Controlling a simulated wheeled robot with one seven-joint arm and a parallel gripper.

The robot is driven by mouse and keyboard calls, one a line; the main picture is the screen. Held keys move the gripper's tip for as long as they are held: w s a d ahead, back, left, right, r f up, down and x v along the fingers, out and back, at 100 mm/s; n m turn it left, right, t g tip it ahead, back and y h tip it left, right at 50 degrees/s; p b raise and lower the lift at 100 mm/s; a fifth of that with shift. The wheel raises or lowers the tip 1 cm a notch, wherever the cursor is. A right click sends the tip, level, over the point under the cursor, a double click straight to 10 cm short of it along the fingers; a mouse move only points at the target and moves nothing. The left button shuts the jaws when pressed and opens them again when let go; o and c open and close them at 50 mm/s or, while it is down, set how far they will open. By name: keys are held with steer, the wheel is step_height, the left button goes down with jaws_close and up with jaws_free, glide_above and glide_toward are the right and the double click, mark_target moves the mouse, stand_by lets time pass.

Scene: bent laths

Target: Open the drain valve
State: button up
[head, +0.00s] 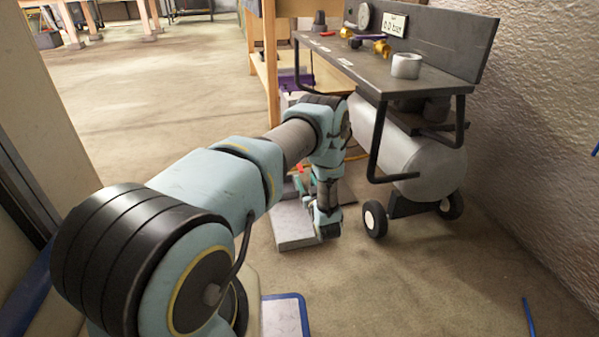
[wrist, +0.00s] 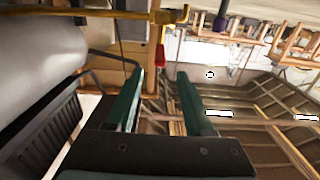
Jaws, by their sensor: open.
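The drain valve shows in the wrist view as a yellow brass fitting (wrist: 172,16) on the end of a yellow pipe, with a red lever (wrist: 160,60) extending from it. My gripper (wrist: 161,77) is open, its two green fingers apart. The lever's red tip appears in line with the gap, just beyond the fingertips; I cannot tell whether it is between them. In the head view, a small red spot (head: 300,168) shows beside my wrist, low by the compressor. My own arm hides most of the valve there.
The grey compressor tank (head: 425,165) stands on wheels under a dark bench (head: 365,68) with a tape roll (head: 406,65), a gauge (head: 364,16) and a sign reading 0.0 bar (head: 395,25). A grey block (head: 292,225) lies below my wrist. Open floor extends at the left.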

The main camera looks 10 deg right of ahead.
steer(key=w+b, duration=0.1)
steer(key=w, duration=0.2)
steer(key=w+a+b, duration=0.1)
steer(key=w, duration=0.2)
steer(key=w+b, duration=0.1)
steer(key=w, duration=0.2)
steer(key=shift+w+a, duration=0.1)
steer(key=shift+a, duration=0.05)
jaws_close()
stand_by(1.1)
